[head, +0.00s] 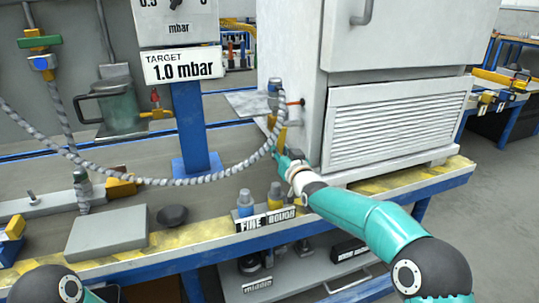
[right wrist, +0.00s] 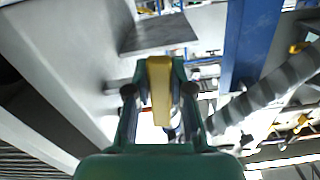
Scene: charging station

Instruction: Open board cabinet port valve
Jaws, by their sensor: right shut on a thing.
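The white board cabinet (head: 310,110) stands at the back of the bench, with a hose fitting on its left side. A yellow valve handle (head: 281,138) is at this port, by the end of the grey ribbed hose (head: 215,178). My right gripper (head: 283,152) is shut on the yellow handle. In the right wrist view the handle (right wrist: 159,95) sits between both fingers and points along them. The valve body behind it is mostly hidden.
A blue post (head: 188,120) with a "TARGET 1.0 mbar" sign (head: 183,65) stands left of the port. Blue and yellow knobs (head: 245,202) labelled FINE and ROUGH are at the bench's front edge. A grey block (head: 107,232) and a dark knob (head: 172,215) lie to the left.

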